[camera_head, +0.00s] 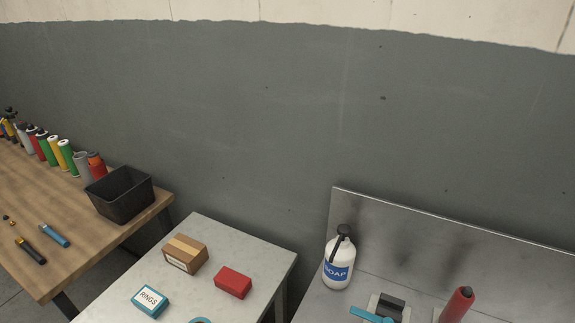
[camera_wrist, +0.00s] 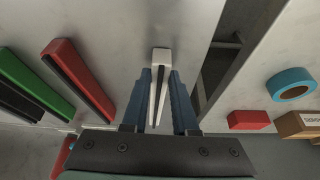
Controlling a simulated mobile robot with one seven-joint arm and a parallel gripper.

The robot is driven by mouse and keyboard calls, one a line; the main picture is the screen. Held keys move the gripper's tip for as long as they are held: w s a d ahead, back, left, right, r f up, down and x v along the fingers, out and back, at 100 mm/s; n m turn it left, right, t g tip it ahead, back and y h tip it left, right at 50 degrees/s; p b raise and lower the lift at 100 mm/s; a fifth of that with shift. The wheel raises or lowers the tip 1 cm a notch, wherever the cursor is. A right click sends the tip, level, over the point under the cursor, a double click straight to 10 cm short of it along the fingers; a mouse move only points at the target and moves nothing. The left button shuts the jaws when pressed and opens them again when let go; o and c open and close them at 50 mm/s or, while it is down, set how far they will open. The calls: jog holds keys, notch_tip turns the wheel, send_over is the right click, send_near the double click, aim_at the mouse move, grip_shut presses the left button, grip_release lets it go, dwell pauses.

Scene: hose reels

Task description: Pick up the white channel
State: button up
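The white channel (camera_wrist: 161,55) shows in the wrist view, a narrow pale bar with a dark groove, lying over the grey metal surface. My gripper (camera_wrist: 160,74) has its two blue fingers on either side of the channel, with the channel's far end sticking out beyond the fingertips. The fingertips look very near its sides, but I cannot tell whether they touch or grip it. The near part of the channel runs down between the fingers. Neither the channel nor my gripper is in the head view.
A red channel (camera_wrist: 80,80) and a green channel (camera_wrist: 33,83) lie left of my gripper. Across a gap on the right, another table holds a blue tape ring (camera_wrist: 291,84), a red box (camera_wrist: 248,120) and a cardboard box (camera_wrist: 298,125). A soap bottle (camera_head: 339,262) stands against the backsplash.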

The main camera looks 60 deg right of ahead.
grip_shut()
jog(key=shift+r, duration=0.1)
notch_tip(320, 180, up, 17)
jog(key=p, duration=0.6)
dwell(0.5)
